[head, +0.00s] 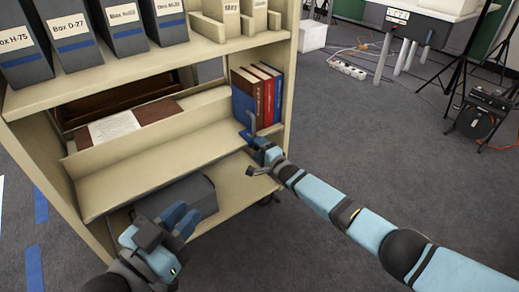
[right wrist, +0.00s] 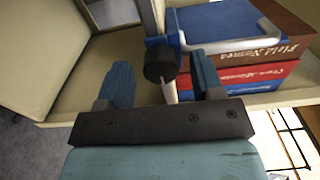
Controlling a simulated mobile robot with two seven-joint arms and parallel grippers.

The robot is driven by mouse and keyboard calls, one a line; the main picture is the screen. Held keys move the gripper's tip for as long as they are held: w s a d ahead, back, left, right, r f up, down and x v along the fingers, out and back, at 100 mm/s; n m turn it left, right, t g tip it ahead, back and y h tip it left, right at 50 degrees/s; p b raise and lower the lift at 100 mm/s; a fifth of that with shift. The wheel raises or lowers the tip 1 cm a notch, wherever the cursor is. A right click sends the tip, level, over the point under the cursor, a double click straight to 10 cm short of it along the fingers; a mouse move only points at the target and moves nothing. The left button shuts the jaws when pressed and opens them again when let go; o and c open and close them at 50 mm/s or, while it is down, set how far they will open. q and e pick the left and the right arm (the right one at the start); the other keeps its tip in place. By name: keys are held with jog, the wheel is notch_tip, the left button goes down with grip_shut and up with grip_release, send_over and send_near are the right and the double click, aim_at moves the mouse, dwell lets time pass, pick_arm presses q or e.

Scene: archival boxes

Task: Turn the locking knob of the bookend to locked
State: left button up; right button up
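The blue bookend (right wrist: 225,20) stands against the books at the right end of the cart's middle shelf. Its dark round knob (right wrist: 160,62) shows in the right wrist view, with a thin pale bar below it. My right gripper (head: 258,150) is at the bookend in the head view. In the right wrist view its blue fingers (right wrist: 163,85) are spread apart, with the knob in the gap between them near their tips; contact cannot be told. Which way the knob is set is unclear. My left gripper (head: 178,217) hangs low in front of the cart; its finger gap is unclear.
Several upright books (head: 268,95) fill the middle shelf's right end. Labelled boxes (head: 75,42) stand on the top shelf. A sloped cream shelf (head: 150,155) lies left of the bookend. A dark box (head: 190,195) sits below. Tripod legs and cables occupy the floor at right.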

pick_arm(q)
jog(key=shift+s+d+r+n+y+p, duration=0.25)
jog(key=shift+s+r+n+p, duration=0.45)
jog(key=shift+p, duration=1.05)
jog(key=shift+s+d+r+n+y+p, duration=0.1)
jog(key=shift+s+d+r+n+p, duration=0.3)
jog(key=shift+r+n+p, duration=0.9)
pick_arm(e)
jog(key=v, duration=1.3)
jog(key=shift+s+d+p, duration=0.2)
jog(key=shift+s+p, duration=0.15)
jog(key=shift+p, duration=0.05)
pick_arm(q)
jog(key=shift+f+m, duration=0.4)
jog(key=shift+f, duration=0.1)
jog(key=shift+a, duration=0.1)
